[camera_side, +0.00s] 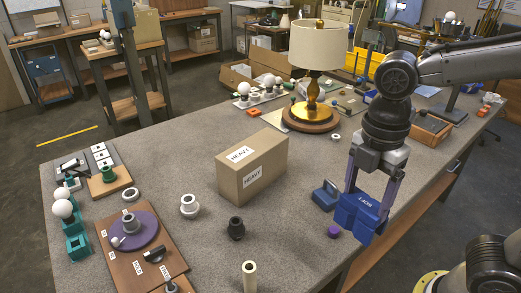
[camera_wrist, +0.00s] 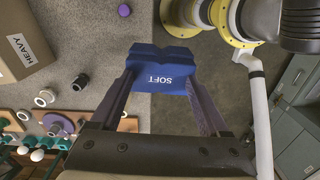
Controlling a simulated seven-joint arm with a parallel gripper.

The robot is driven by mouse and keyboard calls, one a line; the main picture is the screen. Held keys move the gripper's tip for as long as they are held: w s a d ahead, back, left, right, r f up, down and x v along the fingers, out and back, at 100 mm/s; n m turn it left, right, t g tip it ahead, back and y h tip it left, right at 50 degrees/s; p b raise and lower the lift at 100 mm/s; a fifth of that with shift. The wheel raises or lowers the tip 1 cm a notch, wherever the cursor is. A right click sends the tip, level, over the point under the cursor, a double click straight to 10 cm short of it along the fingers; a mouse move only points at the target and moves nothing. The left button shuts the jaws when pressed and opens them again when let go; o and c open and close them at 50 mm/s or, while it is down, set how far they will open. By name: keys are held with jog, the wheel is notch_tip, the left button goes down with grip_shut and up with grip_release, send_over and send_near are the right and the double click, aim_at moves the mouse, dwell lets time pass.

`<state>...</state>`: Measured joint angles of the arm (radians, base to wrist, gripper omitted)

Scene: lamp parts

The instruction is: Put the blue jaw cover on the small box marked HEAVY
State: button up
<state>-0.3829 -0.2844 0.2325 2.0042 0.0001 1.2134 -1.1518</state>
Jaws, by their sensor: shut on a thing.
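The blue jaw cover (camera_side: 355,217) is held between the two fingers of my gripper (camera_side: 366,202), near the right front edge of the table.
A smaller blue piece (camera_side: 325,196) and a purple cap (camera_side: 333,231) lie close to the held cover. A lamp (camera_side: 318,60) stands behind the box. A dark fitting (camera_side: 236,229), a pale ring fitting (camera_side: 189,206) and an upright cream tube (camera_side: 249,277) stand in front of it.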

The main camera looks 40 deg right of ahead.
jog(key=w+d+r+n, duration=0.1)
jog(key=w+d+r, duration=0.1)
jog(key=w+r, duration=0.55)
jog(key=w+d+r, duration=0.3)
jog(key=w+r, duration=0.1)
jog(key=w, duration=0.7)
jog(key=shift+m, duration=0.3)
jog(key=shift+w+d+f, duration=0.15)
jog(key=shift+w+f, duration=2.2)
jog(key=shift+w, duration=0.35)
jog(key=shift+w+d+f, duration=0.2)
jog(key=shift+w+f, duration=2.15)
jog(key=shift+w, duration=0.3)
jog(key=shift+w+d+f, duration=0.15)
jog(key=shift+w+f, duration=2.2)
jog(key=shift+w, duration=0.35)
jog(key=shift+f, duration=0.1)
jog(key=o, duration=1.3)
jog(key=shift+c, duration=0.2)
